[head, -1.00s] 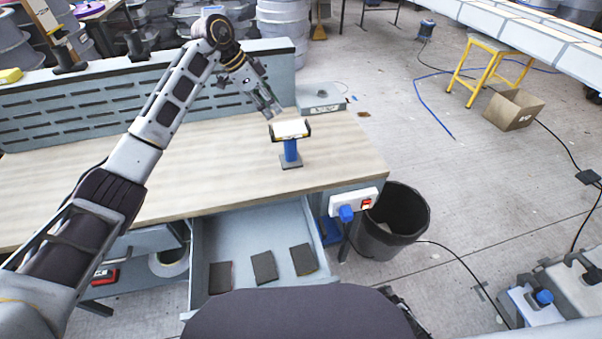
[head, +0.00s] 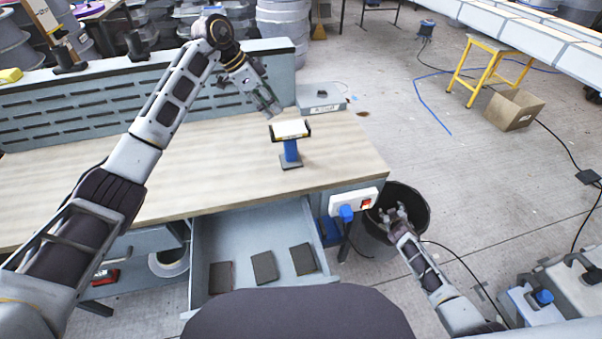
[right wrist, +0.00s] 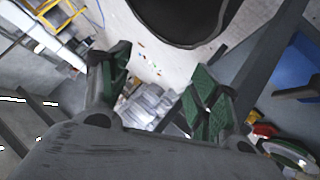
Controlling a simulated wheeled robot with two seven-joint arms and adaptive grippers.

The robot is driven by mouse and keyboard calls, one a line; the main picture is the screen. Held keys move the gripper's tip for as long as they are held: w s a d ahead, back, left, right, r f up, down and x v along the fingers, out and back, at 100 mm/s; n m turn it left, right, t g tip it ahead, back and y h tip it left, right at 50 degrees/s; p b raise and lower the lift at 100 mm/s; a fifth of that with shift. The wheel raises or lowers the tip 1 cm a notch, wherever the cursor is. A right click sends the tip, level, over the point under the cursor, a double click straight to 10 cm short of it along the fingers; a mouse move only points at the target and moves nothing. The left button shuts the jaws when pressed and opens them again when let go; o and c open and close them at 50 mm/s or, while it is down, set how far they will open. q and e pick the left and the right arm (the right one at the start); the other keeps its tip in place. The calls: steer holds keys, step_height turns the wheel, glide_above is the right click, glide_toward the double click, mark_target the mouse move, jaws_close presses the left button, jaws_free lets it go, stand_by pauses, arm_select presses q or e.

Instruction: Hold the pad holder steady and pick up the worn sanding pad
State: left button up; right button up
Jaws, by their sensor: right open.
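The pad holder (head: 291,151) stands upright near the right end of the bench, with a blue handle on a small grey base. A pale pad (head: 289,130) lies on top between dark end pieces; how worn it is cannot be made out. My left gripper (head: 272,107) is just behind and left of the holder's top, apparently apart from it; its jaw opening is too small to judge. My right gripper (head: 394,214) is over the waste bin, right of the bench. In the right wrist view its green-padded fingers (right wrist: 160,78) are spread with nothing between them.
An open drawer (head: 232,227) below the bench front holds three dark pads (head: 264,267). The black bin (head: 419,201) stands beside the bench's power socket (head: 353,201). A grey box (head: 320,98) sits behind the holder. The bench top left of the holder is mostly clear.

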steer(key=w+d+r+t, duration=0.1)
steer(key=w+r, duration=0.3)
steer(key=r, duration=0.3)
steer(key=w+d+r+t+h, duration=0.1)
steer(key=w+r+t, duration=0.1)
steer(key=w+r, duration=0.35)
steer(key=w+d+r+t, duration=0.1)
steer(key=w+r, duration=0.1)
steer(key=r, duration=0.7)
steer(key=w+a+r+t, duration=0.2)
steer(key=r, duration=0.6)
steer(key=w+a+r+t, duration=0.1)
steer(key=a+r, duration=0.1)
steer(key=r, duration=0.7)
steer(key=s+a+f+y, duration=0.1)
steer(key=s+a, duration=0.4)
steer(key=a, duration=0.5)
steer(key=s+a+f+y, duration=0.2)
steer(key=s+a, duration=0.3)
steer(key=a, duration=0.5)
steer(key=s+a+f+y, duration=0.2)
steer(key=s+a, duration=0.3)
steer(key=a, duration=0.6)
steer(key=shift+t+y, duration=0.4)
steer(key=shift+y, duration=0.2)
steer(key=s+a+m+y, duration=0.1)
steer(key=s+a, duration=0.5)
steer(key=a, duration=0.1)
steer(key=shift+r+y, duration=0.3)
steer(key=shift+w, duration=0.2)
